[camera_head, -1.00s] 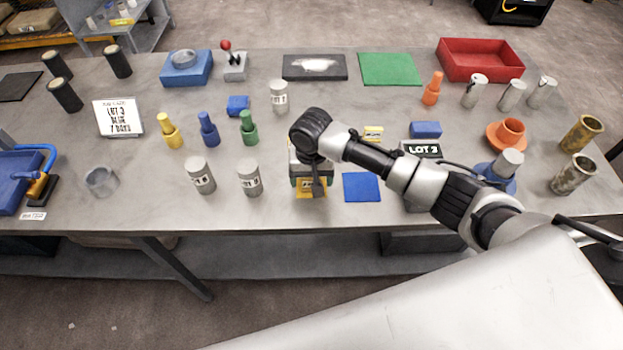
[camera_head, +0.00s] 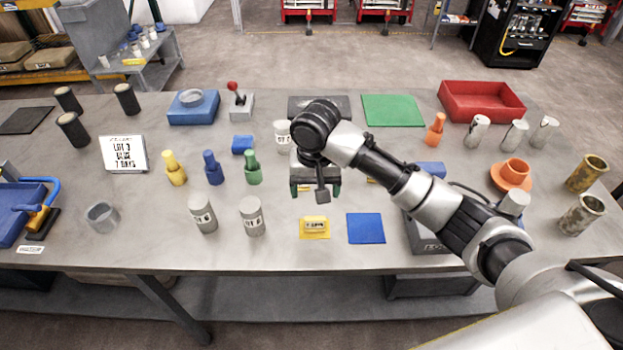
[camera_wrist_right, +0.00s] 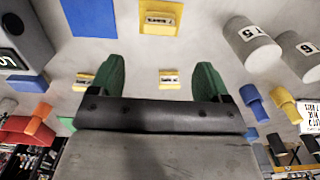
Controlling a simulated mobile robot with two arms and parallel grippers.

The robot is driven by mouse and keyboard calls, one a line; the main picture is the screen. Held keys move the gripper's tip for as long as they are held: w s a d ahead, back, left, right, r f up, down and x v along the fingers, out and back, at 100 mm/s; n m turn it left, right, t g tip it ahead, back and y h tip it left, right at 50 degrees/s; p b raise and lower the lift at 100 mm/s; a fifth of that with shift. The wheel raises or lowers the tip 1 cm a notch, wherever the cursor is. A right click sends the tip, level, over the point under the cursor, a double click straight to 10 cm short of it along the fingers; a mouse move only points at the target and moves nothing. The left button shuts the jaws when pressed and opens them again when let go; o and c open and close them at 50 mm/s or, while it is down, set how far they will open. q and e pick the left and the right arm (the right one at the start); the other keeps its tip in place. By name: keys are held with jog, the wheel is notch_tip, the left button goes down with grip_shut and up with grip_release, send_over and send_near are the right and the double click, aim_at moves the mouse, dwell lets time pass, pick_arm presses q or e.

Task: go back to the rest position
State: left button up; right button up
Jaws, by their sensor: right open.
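My right gripper (camera_head: 316,190) is open and hangs above the bench, just behind a yellow block (camera_head: 315,225) on a yellow mat (camera_head: 315,237). In the wrist view, the gripper's green fingertips (camera_wrist_right: 159,77) stand wide apart with nothing held between them. The yellow block also shows there (camera_wrist_right: 160,18), beyond the fingertips and apart from them. My left gripper is not in view. My right arm hides part of the bench behind it.
A blue mat (camera_head: 366,228) lies right of the yellow one. Grey cylinders (camera_head: 252,217) stand left. Yellow, blue and green pegs (camera_head: 212,168) stand farther back. A red tray (camera_head: 482,102) and green mat (camera_head: 392,110) lie at the back.

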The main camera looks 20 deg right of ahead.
jog(key=s+a+f+n+t+y, duration=0.2)
jog(key=s+a+f+n+y, duration=0.15)
jog(key=s+f, duration=0.65)
jog(key=s+d+r+n+t+h, duration=0.15)
jog(key=s+d, duration=0.25)
jog(key=s, duration=0.4)
jog(key=s+d+h, duration=0.2)
jog(key=s+d, duration=0.3)
jog(key=s, duration=0.3)
notch_tip(320, 180, down, 29)
jog(key=s+g+b, duration=0.1)
jog(key=s+b, duration=0.1)
jog(key=s+d+f+g+b, duration=0.1)
jog(key=s+d+f, duration=0.2)
jog(key=s+f, duration=1.1)
notch_tip(320, 180, down, 2)
jog(key=shift+s+f+n, duration=0.1)
jog(key=shift+s+n, duration=0.2)
jog(key=shift+s, duration=0.05)
